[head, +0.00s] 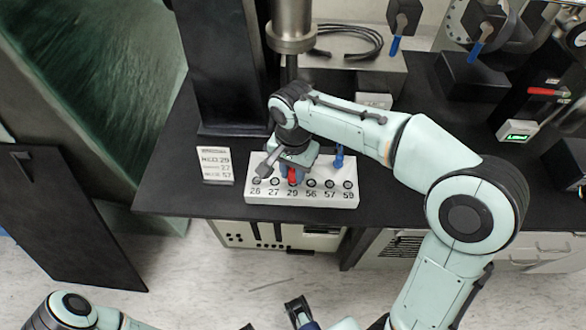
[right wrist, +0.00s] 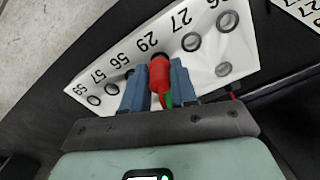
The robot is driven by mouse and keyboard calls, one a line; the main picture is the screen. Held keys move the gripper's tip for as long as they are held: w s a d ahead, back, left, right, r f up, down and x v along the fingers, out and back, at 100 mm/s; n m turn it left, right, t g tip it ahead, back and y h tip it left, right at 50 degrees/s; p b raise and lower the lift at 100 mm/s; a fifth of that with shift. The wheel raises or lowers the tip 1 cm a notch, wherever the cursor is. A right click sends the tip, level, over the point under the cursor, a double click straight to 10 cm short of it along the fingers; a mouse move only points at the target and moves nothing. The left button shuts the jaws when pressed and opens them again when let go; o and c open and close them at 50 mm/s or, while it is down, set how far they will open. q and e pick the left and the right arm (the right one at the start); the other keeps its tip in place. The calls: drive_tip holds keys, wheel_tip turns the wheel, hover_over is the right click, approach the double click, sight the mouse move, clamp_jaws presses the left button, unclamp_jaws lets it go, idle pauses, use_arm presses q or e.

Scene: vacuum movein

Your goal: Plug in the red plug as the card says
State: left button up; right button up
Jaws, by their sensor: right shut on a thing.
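The white socket strip (head: 262,197) lies on the black bench, with a row of numbered holes. The red plug (head: 293,176) is between the fingers of my right gripper (head: 294,168), at the hole marked 29. In the right wrist view the red plug (right wrist: 160,75) is between the two blue fingers, its far end at that hole; I cannot tell how deep it sits. The small white card (head: 217,166) left of the strip shows 29, 27 and 57; its words are blurred. What seems to be my left gripper (head: 298,311) is low in the head view, its fingertips unclear.
A blue plug (head: 339,157) stands at the strip's back edge, right of my right gripper. A dark column stands behind the card. Bare bench lies left of the card.

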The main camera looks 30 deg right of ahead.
drive_tip(key=shift+f+b, duration=0.55)
drive_tip(key=shift+f, duration=0.25)
drive_tip(key=o, duration=1.1)
drive_tip(key=shift+c, duration=0.2)
wheel_tip(320, 180, up, 14)
drive_tip(key=p, duration=0.3)
drive_tip(key=shift+f, duration=0.25)
